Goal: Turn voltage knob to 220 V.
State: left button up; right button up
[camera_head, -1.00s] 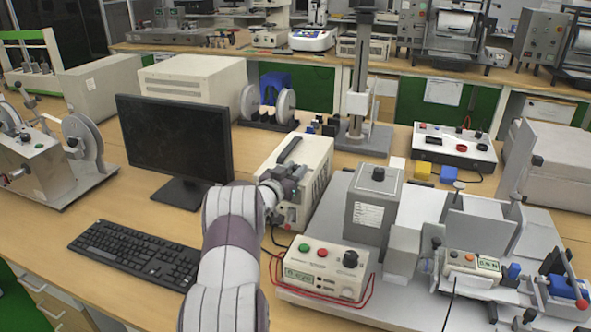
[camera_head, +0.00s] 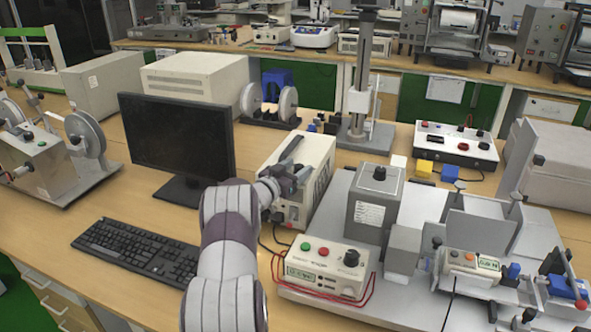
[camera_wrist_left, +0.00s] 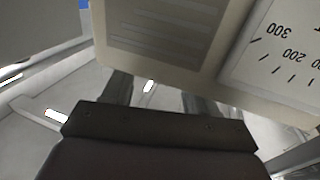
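A beige instrument box (camera_head: 306,160) with a dark carry handle stands on the bench. My left gripper (camera_head: 290,182) is at its front face and covers part of it. In the left wrist view the gripper's two fingers (camera_wrist_left: 158,98) stand apart. Their tips pass out of sight at the edge of a beige casing (camera_wrist_left: 165,60) with a lined panel. A white scale (camera_wrist_left: 285,55) with the marks 300 and 200 shows at the right. The voltage knob cannot be made out in either view, so whether the fingers hold it is hidden. My right gripper is not in view.
A control box (camera_head: 325,268) with green, red and black knobs and red cables stands in front. A grey test rig (camera_head: 375,215) is to the right. A monitor (camera_head: 175,140) and a keyboard (camera_head: 138,250) are to the left. The bench beside the keyboard is clear.

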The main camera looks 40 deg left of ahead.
pick_arm(q)
jog(key=s, duration=1.2)
jog(key=shift+s+d, duration=0.25)
jog(key=shift+s, duration=0.15)
